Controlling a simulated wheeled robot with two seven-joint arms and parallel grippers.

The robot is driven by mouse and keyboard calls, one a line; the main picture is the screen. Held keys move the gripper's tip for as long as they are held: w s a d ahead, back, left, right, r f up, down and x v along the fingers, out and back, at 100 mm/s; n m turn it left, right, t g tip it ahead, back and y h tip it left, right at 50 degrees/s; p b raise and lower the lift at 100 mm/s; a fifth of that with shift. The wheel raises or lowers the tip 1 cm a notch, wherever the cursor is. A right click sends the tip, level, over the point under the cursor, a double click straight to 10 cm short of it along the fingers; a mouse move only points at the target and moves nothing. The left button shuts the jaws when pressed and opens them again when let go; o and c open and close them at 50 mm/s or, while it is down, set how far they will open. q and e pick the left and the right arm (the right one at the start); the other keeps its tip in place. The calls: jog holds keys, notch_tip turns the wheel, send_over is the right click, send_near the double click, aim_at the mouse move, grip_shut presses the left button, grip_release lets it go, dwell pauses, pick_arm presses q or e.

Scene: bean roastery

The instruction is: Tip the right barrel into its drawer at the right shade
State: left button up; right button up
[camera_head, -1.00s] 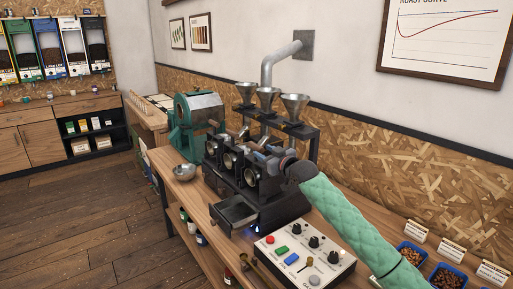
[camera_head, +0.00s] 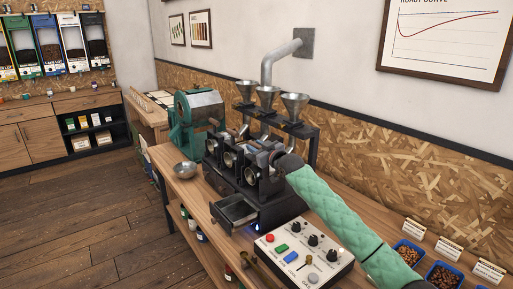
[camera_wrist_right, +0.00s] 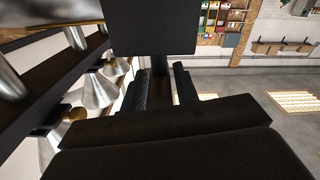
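The black roaster has three round barrels in a row. The right barrel (camera_head: 251,175) is the nearest one, and its round front faces the front left. A metal drawer (camera_head: 236,211) stands pulled out low at the roaster's front, below the barrels; no beans can be made out in it. My right gripper (camera_head: 270,158) is behind the right barrel at the machine's upper right side, partly hidden by the dark wrist. In the right wrist view its two black fingers (camera_wrist_right: 163,88) are apart, with a dark post (camera_wrist_right: 160,66) between or just beyond them. Contact cannot be told. My left gripper is out of view.
Steel funnels (camera_head: 267,97) on a black rack stand close behind my gripper. A control box (camera_head: 303,252) with knobs and coloured buttons sits in front of the roaster. Blue trays of beans (camera_head: 409,252) with cards are at right. A steel bowl (camera_head: 185,170) is at left.

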grip_shut()
jog(key=shift+s+a+n, duration=0.35)
jog(key=shift+a+n, duration=0.05)
jog(key=shift+a, duration=0.1)
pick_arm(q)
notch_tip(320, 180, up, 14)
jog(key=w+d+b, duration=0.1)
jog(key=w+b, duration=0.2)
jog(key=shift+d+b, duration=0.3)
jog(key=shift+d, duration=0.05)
pick_arm(e)
jog(key=s+a+f+n, duration=0.7)
jog(key=s+a+n, duration=0.2)
jog(key=a, duration=0.3)
jog(key=shift+a+n, duration=0.25)
jog(key=shift+n, duration=0.45)
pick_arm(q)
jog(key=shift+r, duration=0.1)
pick_arm(e)
jog(key=shift+s, duration=0.1)
jog(key=shift+o, duration=1.8)
grip_release()
jog(key=shift+a, duration=0.1)
